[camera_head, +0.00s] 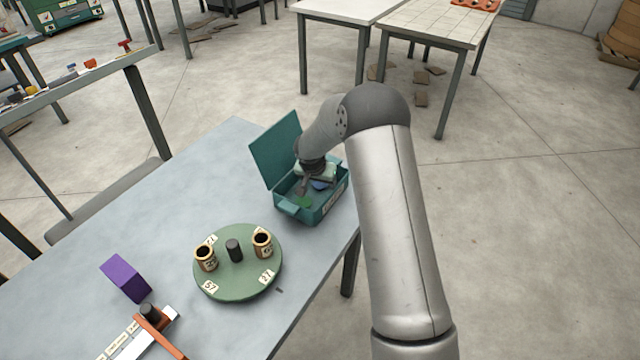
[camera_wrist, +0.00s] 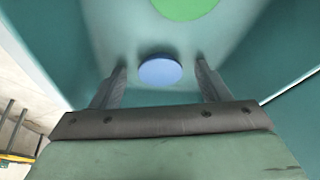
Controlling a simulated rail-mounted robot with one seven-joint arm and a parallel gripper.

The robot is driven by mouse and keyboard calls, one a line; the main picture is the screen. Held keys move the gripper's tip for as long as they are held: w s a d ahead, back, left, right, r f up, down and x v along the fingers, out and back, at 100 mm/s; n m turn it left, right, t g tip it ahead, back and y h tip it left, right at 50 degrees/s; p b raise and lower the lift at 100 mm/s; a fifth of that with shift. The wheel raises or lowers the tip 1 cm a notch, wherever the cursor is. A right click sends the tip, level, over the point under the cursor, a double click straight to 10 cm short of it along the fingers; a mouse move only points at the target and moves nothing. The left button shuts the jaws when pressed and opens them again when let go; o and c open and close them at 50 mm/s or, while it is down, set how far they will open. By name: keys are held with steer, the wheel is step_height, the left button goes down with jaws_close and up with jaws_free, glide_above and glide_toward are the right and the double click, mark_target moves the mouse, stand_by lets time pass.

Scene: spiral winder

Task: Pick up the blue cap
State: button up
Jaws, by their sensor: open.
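The blue cap (camera_wrist: 160,71) is a flat round disc on the floor of the open teal box (camera_head: 322,208). In the wrist view it shows between and just beyond my two fingers. In the head view a bit of the blue cap (camera_head: 320,184) shows below my gripper (camera_head: 306,190). My gripper also shows in the wrist view (camera_wrist: 160,82), open and empty, with one finger on each side of the cap. I cannot tell how high the fingertips are above the box floor. A green disc (camera_wrist: 185,4) lies farther into the box, also seen in the head view (camera_head: 305,202).
The teal box's lid (camera_head: 275,150) stands raised at its left. A green turntable (camera_head: 238,284) with two tan cups and a dark knob is on the grey table (camera_head: 185,195). A purple block (camera_head: 126,278) and an orange-and-white tool (camera_head: 150,325) are at the front left.

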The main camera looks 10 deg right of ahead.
steer(key=c, duration=1)
steer(key=shift+c, duration=0.2)
